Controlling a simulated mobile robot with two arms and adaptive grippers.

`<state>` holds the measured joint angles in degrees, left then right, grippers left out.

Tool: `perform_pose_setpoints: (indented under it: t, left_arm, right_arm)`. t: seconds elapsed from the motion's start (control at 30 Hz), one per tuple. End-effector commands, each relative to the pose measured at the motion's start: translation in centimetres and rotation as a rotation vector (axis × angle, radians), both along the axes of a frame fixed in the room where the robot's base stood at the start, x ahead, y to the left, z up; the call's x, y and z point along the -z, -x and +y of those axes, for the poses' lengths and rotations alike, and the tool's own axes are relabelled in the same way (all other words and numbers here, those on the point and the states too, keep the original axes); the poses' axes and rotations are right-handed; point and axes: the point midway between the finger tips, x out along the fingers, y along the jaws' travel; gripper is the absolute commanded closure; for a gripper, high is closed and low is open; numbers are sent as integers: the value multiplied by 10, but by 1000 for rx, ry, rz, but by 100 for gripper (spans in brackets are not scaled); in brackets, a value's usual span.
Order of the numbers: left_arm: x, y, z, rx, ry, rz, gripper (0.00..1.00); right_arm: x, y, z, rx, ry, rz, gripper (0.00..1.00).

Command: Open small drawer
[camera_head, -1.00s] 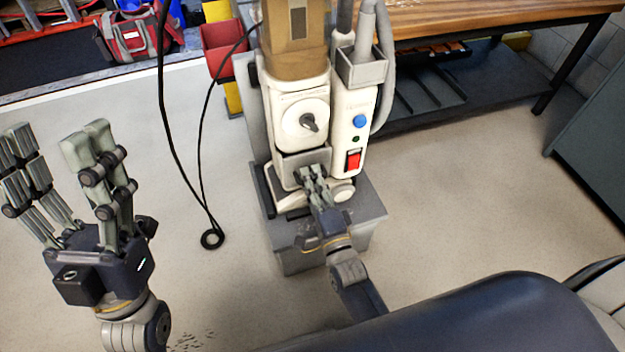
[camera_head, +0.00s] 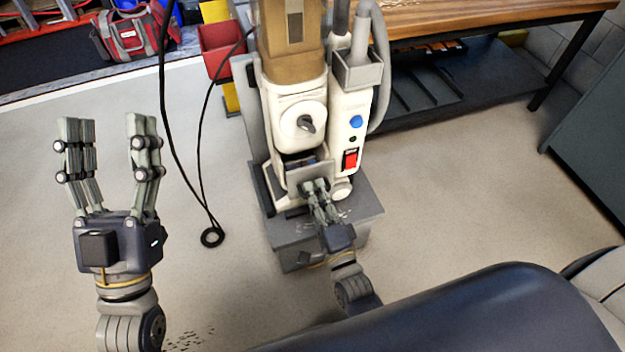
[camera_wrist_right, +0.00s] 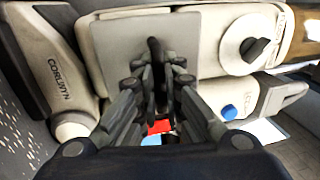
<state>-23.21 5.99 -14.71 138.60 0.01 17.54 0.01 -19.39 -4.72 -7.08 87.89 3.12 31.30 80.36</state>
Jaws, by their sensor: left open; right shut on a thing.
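The small drawer (camera_head: 308,177) is a grey-fronted drawer low on a white machine (camera_head: 299,112), below its round dial. It is pulled part way out, and a dark gap shows above its front. My right gripper (camera_head: 314,188) is shut on the dark handle of the drawer. The right wrist view shows the fingers (camera_wrist_right: 158,75) closed around the handle (camera_wrist_right: 155,50) in front of the flat grey drawer front (camera_wrist_right: 120,42). My left gripper (camera_head: 108,135) is open and empty, raised over the floor at the left.
The machine stands on a grey base block (camera_head: 368,205). A black cable (camera_head: 202,180) hangs down to the floor left of it. A red bin (camera_head: 222,45) is behind, and a wooden workbench (camera_head: 450,18) stands at the back right.

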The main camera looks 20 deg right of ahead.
Motion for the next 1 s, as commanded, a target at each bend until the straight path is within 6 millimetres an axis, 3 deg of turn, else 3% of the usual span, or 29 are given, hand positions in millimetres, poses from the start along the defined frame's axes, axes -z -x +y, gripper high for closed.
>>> perform_pose_setpoints:
  t: [0.3,0.7,1.0]
  left_arm:
    - [53,-36,-2,-19,-95,331,44]
    - [126,-48,5,-39,-193,697,44]
    - [138,-47,6,-41,-206,747,44]
  right_arm:
    - [1,38,-1,-2,2,9,100]
    - [2,87,-3,-1,2,9,100]
    - [3,94,-4,0,-1,8,100]
